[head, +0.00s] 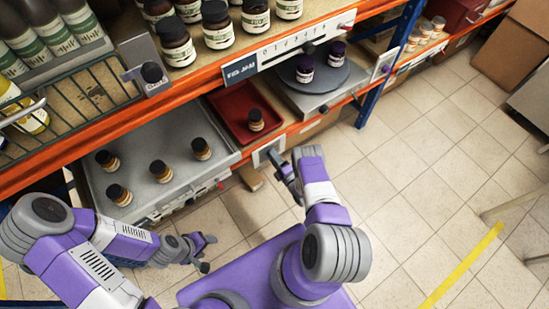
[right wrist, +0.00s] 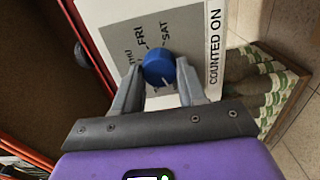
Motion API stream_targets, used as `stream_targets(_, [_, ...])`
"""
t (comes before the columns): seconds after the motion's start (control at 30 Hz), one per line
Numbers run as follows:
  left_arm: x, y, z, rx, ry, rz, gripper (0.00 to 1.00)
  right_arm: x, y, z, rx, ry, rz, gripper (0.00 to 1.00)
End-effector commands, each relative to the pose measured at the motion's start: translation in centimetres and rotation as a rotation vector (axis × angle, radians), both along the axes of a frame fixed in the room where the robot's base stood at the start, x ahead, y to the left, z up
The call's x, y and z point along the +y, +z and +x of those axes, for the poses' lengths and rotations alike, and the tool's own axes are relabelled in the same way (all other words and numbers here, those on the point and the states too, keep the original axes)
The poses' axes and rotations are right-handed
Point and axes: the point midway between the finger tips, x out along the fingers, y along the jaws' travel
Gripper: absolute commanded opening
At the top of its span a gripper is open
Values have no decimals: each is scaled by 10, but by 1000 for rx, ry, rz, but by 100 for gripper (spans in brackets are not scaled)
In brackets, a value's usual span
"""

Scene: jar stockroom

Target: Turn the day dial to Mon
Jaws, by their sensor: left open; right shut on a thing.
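The day dial (right wrist: 158,68) is a blue knob on a grey face (right wrist: 168,30) with the words THU, FRI and SAT readable; the other day words are hidden. A pale mark on the knob points toward the lower right in the right wrist view; I cannot tell which day it meets. My right gripper (right wrist: 160,78) is shut on the dial, one finger on each side. In the head view my right gripper (head: 278,168) is at the small white panel (head: 264,153) on the shelf front. My left gripper (head: 207,254) is open and empty above the floor, below the metal tray.
The white panel reads COUNTED ON. Left of it are a red tray (head: 233,128) with a jar (head: 256,120) and a metal tray (head: 190,186) with several jars. A turntable (head: 328,84) with purple-lidded jars is to the right.

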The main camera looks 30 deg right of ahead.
Motion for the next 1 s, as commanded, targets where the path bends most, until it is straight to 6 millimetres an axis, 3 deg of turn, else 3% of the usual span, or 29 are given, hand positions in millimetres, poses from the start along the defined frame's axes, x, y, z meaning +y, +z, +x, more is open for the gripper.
stream_targets(0.63, [0, 1, 0, 0, 0, 0, 61, -1, -1, -1, -2, -2, -50, 10])
stream_targets(0.67, [0, 1, 0, 0, 0, 0, 61, -1, -1, -1, -2, -2, -50, 44])
stream_targets(0.8, [0, 1, 0, 0, 0, 0, 61, 0, -1, -1, -3, -1, -49, 65])
stream_targets(1.0, [0, 1, 0, 0, 0, 0, 61, 0, 0, 0, -3, -1, -48, 66])
